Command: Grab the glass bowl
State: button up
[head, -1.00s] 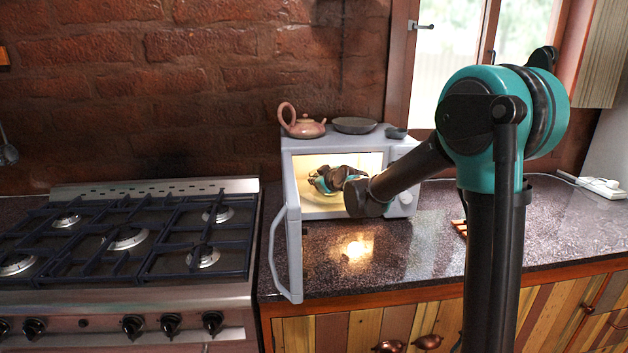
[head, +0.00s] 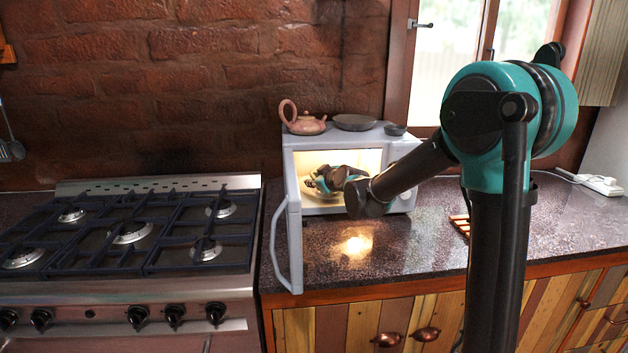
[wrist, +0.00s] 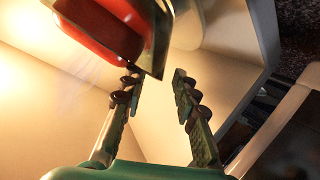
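In the wrist view, a glassy, shiny-rimmed thing with red in it (wrist: 105,30), which looks like the glass bowl, is cut off by the top edge. My gripper (wrist: 157,82) is open, its two dark ridged fingers apart with nothing between them. The left fingertip is close to the thing's lower edge; I cannot tell whether they touch. In the head view my gripper (head: 336,178) is inside the lit microwave (head: 291,170). There my arm hides much of the inside, and I cannot make out the bowl clearly.
The microwave door (head: 280,245) hangs open at the front left. A teapot (head: 304,123), a dark plate (head: 354,122) and a small bowl (head: 396,130) stand on top. The gas stove (head: 130,240) is on the left. The counter (head: 420,255) in front is mostly clear.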

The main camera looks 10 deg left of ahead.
jog(key=shift+s+d, duration=0.1)
jog(key=v, duration=1.1)
jog(key=shift+s+d, duration=0.2)
jog(key=shift+s, duration=0.15)
jog(key=shift+r, duration=0.15)
jog(key=shift+c, duration=0.6)
